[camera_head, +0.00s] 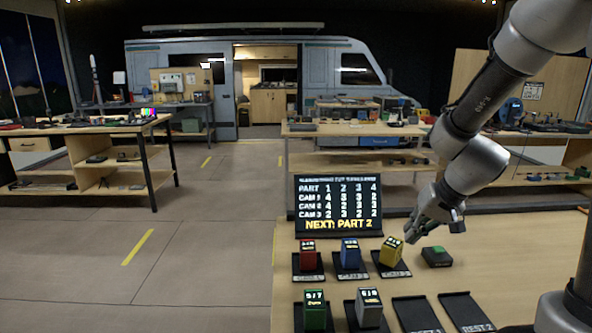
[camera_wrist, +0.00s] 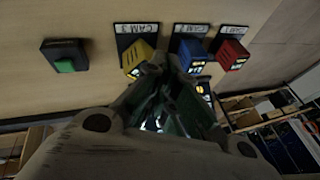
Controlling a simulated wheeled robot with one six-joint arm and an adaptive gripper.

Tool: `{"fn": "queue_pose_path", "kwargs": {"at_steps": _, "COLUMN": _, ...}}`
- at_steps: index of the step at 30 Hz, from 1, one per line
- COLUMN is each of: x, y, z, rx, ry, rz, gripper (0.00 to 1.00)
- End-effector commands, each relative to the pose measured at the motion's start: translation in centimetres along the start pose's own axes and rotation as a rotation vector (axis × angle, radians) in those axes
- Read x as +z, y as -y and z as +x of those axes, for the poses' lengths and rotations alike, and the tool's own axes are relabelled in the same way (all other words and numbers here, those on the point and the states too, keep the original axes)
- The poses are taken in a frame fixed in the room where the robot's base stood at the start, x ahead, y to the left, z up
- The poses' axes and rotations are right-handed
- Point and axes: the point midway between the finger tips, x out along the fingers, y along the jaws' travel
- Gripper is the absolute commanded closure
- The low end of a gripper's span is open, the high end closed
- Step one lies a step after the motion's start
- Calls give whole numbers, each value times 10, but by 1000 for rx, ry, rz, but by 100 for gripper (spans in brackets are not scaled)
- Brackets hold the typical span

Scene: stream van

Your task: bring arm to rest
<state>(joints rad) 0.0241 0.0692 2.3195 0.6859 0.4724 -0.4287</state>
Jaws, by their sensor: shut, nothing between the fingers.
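My arm comes in from the upper right in the head view, and my gripper (camera_head: 432,228) hangs above the wooden table, shut and empty. It is beyond the front table items, between the yellow block (camera_head: 391,251) and the black box with a green button (camera_head: 437,257), and above them. In the wrist view my gripper (camera_wrist: 170,100) fills the lower middle, with the yellow block (camera_wrist: 139,58) just past the fingers. The green-button box (camera_wrist: 65,57) is at the upper left there.
Red (camera_head: 308,254) and blue (camera_head: 350,254) blocks stand on black pads left of the yellow one. Green (camera_head: 315,310) and grey (camera_head: 368,307) blocks stand in front. Two black pads (camera_head: 417,314) (camera_head: 466,311) are empty. A screen (camera_head: 338,205) reading "NEXT: PART 2" stands behind.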

Motion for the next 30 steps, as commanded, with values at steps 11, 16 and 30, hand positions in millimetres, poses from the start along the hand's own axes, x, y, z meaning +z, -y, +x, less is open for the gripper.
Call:
{"fn": "queue_pose_path", "kwargs": {"at_steps": 11, "x": 128, "y": -48, "z": -171, "rx": 269, "ry": 183, "rz": -141, "gripper": 100}}
{"fn": "queue_pose_path", "kwargs": {"at_steps": 16, "x": 135, "y": -51, "z": -204, "rx": 295, "ry": 51, "rz": -204, "gripper": 100}}
{"fn": "queue_pose_path", "kwargs": {"at_steps": 30, "x": 135, "y": -45, "z": -218, "rx": 284, "ry": -21, "rz": -217, "gripper": 100}}
